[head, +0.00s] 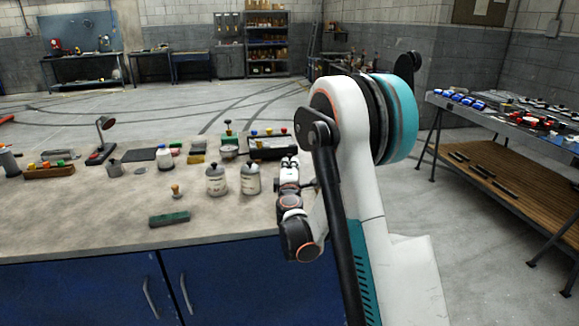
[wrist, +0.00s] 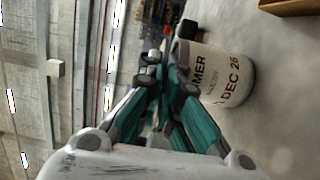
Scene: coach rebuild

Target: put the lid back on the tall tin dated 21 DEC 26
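Two pale tins with dark tops stand side by side on the bench, a left tin (head: 216,182) and a right tin (head: 250,181). Their dates are too small to read in the head view. The wrist view shows one pale tin (wrist: 228,78) close up, marked "MER" and "DEC 26"; the day is hidden. My gripper (head: 289,161) is just right of the right tin, apart from it. In the wrist view its fingers (wrist: 160,65) run close together at the tips, with nothing clearly held. A small grey disc (head: 139,171) lies flat on the bench; I cannot tell whether it is the lid.
A grey can (head: 114,169), a white bottle (head: 165,160), a wooden-knobbed piece (head: 176,190) and a green block (head: 169,218) share the bench (head: 90,225). A black tray (head: 272,151) and a green-topped press (head: 228,143) stand behind the tins. The left front is clear.

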